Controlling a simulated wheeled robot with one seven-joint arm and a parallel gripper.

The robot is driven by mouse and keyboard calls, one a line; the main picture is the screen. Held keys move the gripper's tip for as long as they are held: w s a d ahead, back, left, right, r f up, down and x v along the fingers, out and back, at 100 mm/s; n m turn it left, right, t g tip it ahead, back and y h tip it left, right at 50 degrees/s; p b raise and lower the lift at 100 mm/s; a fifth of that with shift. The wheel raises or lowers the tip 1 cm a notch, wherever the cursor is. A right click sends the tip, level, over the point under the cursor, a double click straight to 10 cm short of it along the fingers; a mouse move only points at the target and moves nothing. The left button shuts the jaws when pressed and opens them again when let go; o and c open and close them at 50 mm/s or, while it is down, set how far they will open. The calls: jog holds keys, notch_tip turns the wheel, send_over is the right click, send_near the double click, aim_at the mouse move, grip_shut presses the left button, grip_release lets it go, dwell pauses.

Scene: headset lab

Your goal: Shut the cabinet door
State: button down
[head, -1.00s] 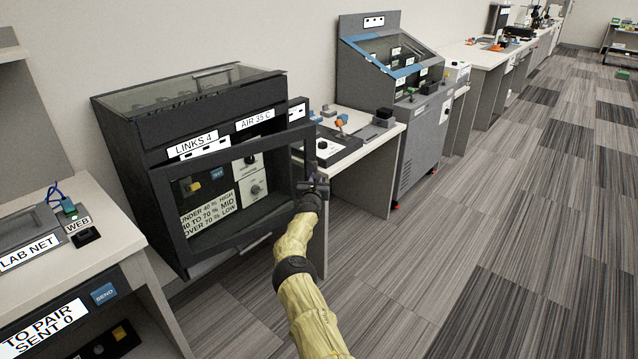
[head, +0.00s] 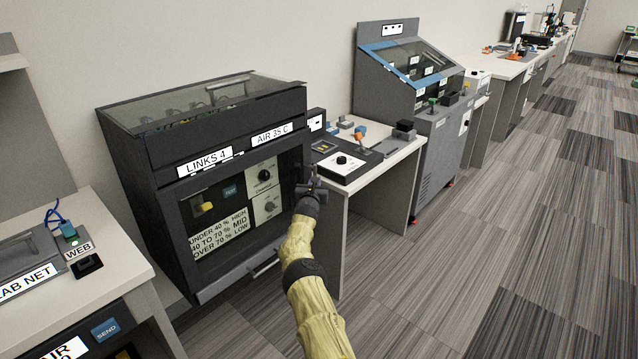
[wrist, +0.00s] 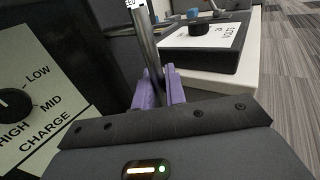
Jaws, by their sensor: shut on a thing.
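The dark cabinet (head: 130,190) stands at the left in the head view, labelled LINKS 4 and AIR 35 C. Its framed glass door (head: 190,274) lies nearly flush with the cabinet front; I cannot tell whether a small gap is left. Through the glass show a CHARGE dial panel and a humidity card. My gripper (head: 312,186) is at the door's right edge. In the wrist view its purple fingers (wrist: 158,90) are shut around a vertical metal bar, the door handle (wrist: 148,45). The CHARGE panel (wrist: 30,100) also shows there at the left.
A white side table (head: 385,165) with a dial box (head: 343,165) stands close to the right of my gripper. A grey console (head: 430,130) is beyond it. A desk (head: 110,255) is at the left. Open carpet (head: 480,240) lies to the right.

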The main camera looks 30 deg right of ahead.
jog(key=shift+w+a, duration=0.2)
jog(key=shift+a, duration=0.2)
jog(key=c, duration=1.6)
grip_release()
jog(key=shift+a+f, duration=0.15)
jog(key=shift+a, duration=0.05)
jog(key=shift+o, duration=0.2)
jog(key=shift+s+d, duration=0.25)
jog(key=shift+d, duration=0.1)
jog(key=shift+s+d, duration=0.2)
jog(key=shift+d, duration=0.1)
jog(key=shift+a+p, duration=0.35)
jog(key=shift+p, duration=0.15)
jog(key=p+v, duration=1.7)
jog(key=shift+d+p, duration=0.2)
jog(key=shift+p, duration=0.2)
